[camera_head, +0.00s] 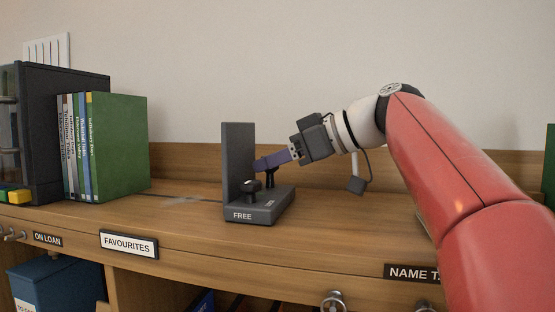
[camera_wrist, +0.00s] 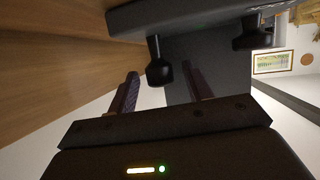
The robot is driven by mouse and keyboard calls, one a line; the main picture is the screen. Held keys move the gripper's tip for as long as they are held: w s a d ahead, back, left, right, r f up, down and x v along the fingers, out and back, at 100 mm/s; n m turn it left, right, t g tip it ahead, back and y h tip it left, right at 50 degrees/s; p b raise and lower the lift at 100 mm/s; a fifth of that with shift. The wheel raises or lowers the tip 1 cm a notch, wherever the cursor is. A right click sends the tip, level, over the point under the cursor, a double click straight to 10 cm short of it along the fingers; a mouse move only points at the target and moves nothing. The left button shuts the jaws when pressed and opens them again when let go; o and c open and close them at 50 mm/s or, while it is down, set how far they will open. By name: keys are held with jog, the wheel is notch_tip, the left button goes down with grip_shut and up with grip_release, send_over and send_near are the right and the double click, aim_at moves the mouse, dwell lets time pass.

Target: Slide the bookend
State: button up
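The dark grey bookend (camera_head: 238,160) stands upright on the wooden shelf top, with an upright plate on the left and a low base marked FREE (camera_head: 262,212). A black knob (camera_head: 251,187) rises from the base, with a second dark knob just behind it. My gripper (camera_head: 260,164) points left and down over the base, close to the plate. In the wrist view my gripper (camera_wrist: 161,82) is open, its two fingers apart. A black knob (camera_wrist: 160,70) shows between the fingers, and another knob (camera_wrist: 252,36) lies to the right. Whether anything touches is unclear.
Several upright cases, ending in a green one (camera_head: 120,145), stand left beside a dark cabinet (camera_head: 36,125). Bare shelf top (camera_head: 185,190) lies between them and the bookend. FAVOURITES (camera_head: 128,243) and ON LOAN (camera_head: 47,239) labels mark the front edge. A wooden backboard runs behind.

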jog(key=v, duration=0.7)
jog(key=shift+s+d+p, duration=0.25)
jog(key=shift+d+p, duration=0.05)
jog(key=shift+p, duration=0.15)
jog(key=shift+r, duration=0.1)
